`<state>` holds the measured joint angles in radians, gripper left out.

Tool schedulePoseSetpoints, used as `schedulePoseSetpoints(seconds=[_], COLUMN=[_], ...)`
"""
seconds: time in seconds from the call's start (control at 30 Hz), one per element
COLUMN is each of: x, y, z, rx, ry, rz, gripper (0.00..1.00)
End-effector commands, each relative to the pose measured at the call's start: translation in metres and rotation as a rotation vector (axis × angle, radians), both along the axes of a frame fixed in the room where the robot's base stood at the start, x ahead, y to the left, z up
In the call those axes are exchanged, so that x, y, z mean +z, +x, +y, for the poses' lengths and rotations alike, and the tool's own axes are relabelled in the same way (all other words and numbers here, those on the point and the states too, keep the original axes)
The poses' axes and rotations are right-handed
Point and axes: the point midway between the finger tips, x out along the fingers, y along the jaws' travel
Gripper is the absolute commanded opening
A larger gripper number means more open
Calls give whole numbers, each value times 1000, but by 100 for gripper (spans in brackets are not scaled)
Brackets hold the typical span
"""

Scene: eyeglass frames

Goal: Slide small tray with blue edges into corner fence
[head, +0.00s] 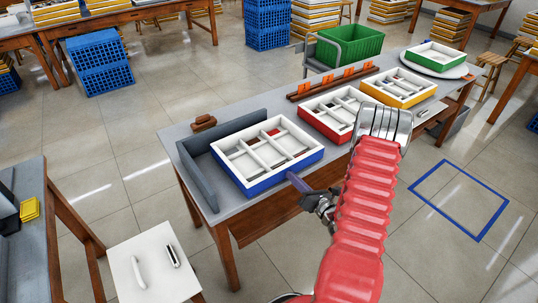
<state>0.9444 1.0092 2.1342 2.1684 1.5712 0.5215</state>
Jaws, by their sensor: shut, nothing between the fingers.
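The small tray with blue edges (266,176) lies on the left part of the table. It has white dividers and holds several small eyeglass frame parts. The grey L-shaped corner fence (188,165) stands at the table's left end, along its left and back sides. The tray sits just inside the fence's angle; I cannot tell if it touches both walls. My gripper (300,183) is shut at the end of my red arm, by the tray's front right corner. Whether it touches the tray is unclear.
A red-edged tray (325,134), a yellow-edged tray (428,101) and a green-edged tray (434,48) stand to the right. A brown rack (333,83) with orange pieces lies behind the red tray. A brown object (204,122) sits behind the fence.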

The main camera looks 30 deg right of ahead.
Motion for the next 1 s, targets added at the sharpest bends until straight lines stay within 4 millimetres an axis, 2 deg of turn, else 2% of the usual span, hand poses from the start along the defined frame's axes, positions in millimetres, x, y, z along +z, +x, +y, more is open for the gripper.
schedulePoseSetpoints(seconds=[1.0], x=[0], y=[18], z=[1], rx=[0], ry=[0], rz=[0], gripper=[0])
